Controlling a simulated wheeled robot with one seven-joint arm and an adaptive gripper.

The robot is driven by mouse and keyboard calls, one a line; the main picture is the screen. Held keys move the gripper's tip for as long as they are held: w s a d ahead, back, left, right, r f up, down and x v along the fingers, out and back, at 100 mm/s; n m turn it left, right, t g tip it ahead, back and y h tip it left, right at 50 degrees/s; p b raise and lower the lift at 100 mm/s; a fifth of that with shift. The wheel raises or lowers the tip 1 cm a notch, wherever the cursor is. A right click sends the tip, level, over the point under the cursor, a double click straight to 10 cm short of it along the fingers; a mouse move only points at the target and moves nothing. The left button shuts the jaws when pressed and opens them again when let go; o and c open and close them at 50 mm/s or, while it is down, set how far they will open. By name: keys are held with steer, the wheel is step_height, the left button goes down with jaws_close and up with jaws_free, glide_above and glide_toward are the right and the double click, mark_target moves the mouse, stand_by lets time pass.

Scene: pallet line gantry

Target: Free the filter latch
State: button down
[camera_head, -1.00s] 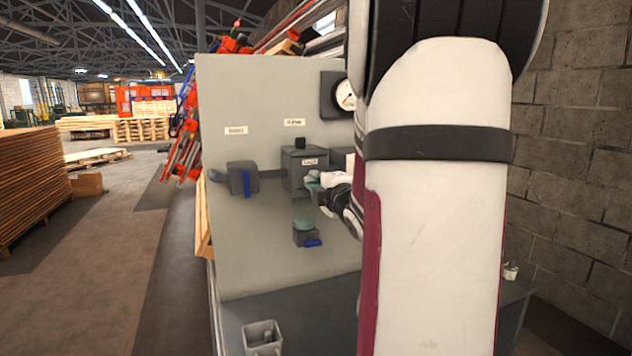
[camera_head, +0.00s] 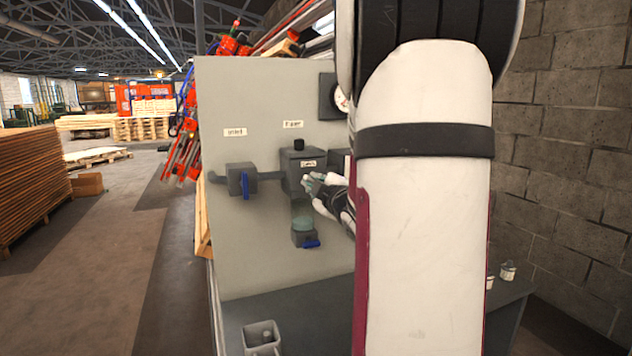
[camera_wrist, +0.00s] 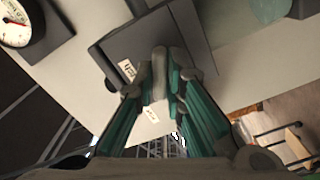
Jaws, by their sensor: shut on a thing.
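The grey filter housing (camera_head: 296,165) is mounted on the pale panel, with a small label on its front and a black knob on top. A clear greenish bowl (camera_head: 302,222) hangs below it. My gripper (camera_head: 312,184) is at the lower right of the housing's front, between the label and the bowl. In the wrist view, my gripper (camera_wrist: 158,78) has its green-padded fingers closed around a slim grey piece (camera_wrist: 158,66) against the dark housing (camera_wrist: 150,42). This piece seems to be the latch; the fingers partly hide it, and I cannot tell its position.
Left of the filter is a grey valve with a blue handle (camera_head: 245,185). A blue drain handle (camera_head: 311,244) sits under the bowl. A gauge (camera_wrist: 17,24) is close by. An open grey container (camera_head: 262,338) stands on the bench below. A block wall (camera_head: 575,150) is at the right.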

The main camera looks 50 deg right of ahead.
steer(key=m+p, duration=0.3)
steer(key=m, duration=0.9)
steer(key=shift+f+p, duration=0.1)
steer(key=shift+p, duration=0.3)
steer(key=shift+m, duration=0.4)
steer(key=c, duration=1.7)
jaws_free()
steer(key=shift+o, duration=0.2)
steer(key=v, duration=0.7)
steer(key=shift+s+a, duration=0.2)
steer(key=shift+s, duration=0.05)
